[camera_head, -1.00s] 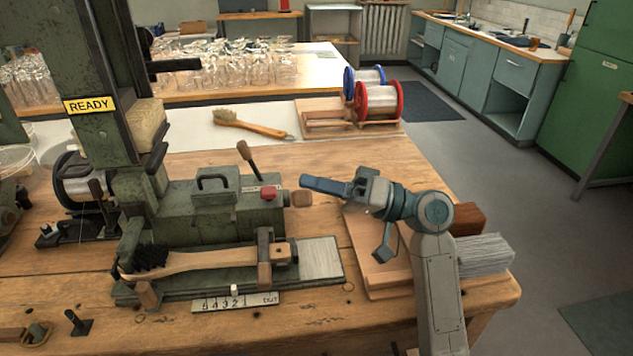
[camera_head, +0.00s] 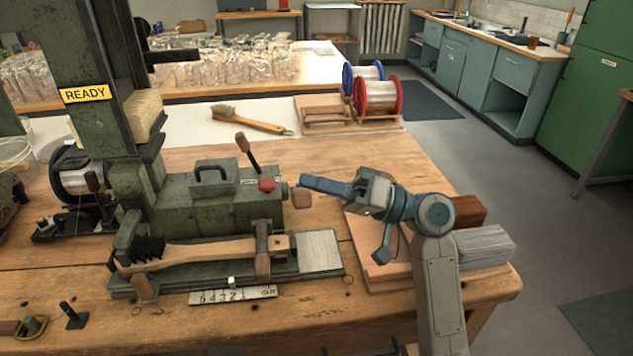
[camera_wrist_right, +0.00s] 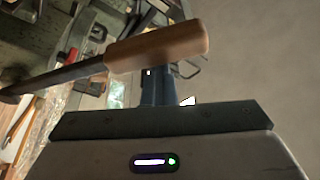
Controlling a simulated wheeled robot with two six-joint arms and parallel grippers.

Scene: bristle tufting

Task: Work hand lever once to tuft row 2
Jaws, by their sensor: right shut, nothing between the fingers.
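The green tufting machine (camera_head: 225,215) stands on the bench, with a yellow READY sign (camera_head: 85,94) on its column. A wooden lever grip (camera_head: 301,197) sits at its right end. A second, upright lever (camera_head: 242,143) rises behind the red button (camera_head: 266,184). A wooden brush (camera_head: 200,253) with black bristles lies clamped along the front. The white pointer (camera_head: 232,281) stands at the numbered scale (camera_head: 215,296). My right gripper (camera_head: 312,184) is shut and empty just right of the lever grip. In the right wrist view, a wooden handle (camera_wrist_right: 160,48) on a dark rod crosses close before the fingers. My left gripper is out of view.
Wire spools (camera_head: 378,97) and a loose hand brush (camera_head: 250,121) lie behind the machine. A wooden board (camera_head: 372,275), a brown block and a grey bristle bundle (camera_head: 486,246) lie under and beside my right arm. Bench front is mostly clear.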

